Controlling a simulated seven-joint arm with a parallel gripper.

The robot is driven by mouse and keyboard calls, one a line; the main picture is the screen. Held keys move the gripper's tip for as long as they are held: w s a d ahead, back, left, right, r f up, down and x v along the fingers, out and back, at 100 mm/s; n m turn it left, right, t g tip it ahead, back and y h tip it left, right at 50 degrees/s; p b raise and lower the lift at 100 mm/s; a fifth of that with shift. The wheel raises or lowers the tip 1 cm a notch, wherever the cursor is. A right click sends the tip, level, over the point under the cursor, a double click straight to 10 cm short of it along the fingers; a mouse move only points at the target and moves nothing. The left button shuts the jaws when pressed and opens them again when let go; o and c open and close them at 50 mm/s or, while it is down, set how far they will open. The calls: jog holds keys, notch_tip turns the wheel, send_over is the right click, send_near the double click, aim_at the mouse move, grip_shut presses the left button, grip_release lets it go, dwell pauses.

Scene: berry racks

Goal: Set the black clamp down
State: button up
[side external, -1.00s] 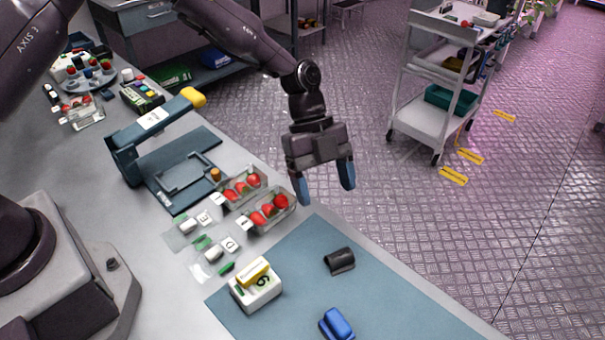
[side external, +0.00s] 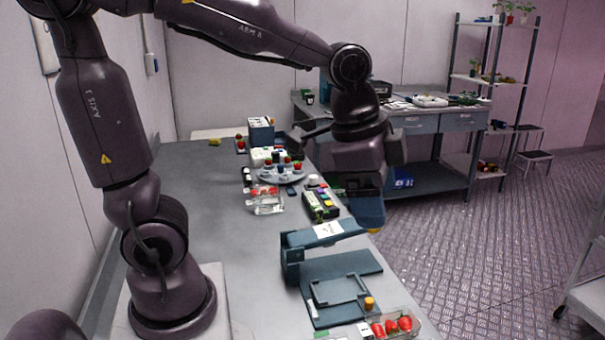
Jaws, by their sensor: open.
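My gripper (side external: 368,212) hangs pointing down beyond the far end of the dark blue press-like frame, over the right edge of the bench. It is open. One blue finger shows plainly; the other is hidden or lined up behind it. I make out nothing held between the fingers. The black clamp cannot be made out in this view. The blue mat, where a black curved piece lay in the earlier frame, is outside the picture.
The dark blue frame (side external: 292,262) stands on the grey bench (side external: 200,190). A clear punnet of strawberries (side external: 418,329) is at the bottom edge. A keypad device (side external: 320,205) and a plate of berries (side external: 283,176) lie farther back. The left of the bench is clear.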

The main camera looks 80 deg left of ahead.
jog(key=s+a+r+n+t, duration=0.2)
jog(key=s+a+n, duration=0.2)
jog(key=s+n, duration=0.3)
jog(key=shift+s+y, duration=0.3)
jog(key=shift+s, duration=0.7)
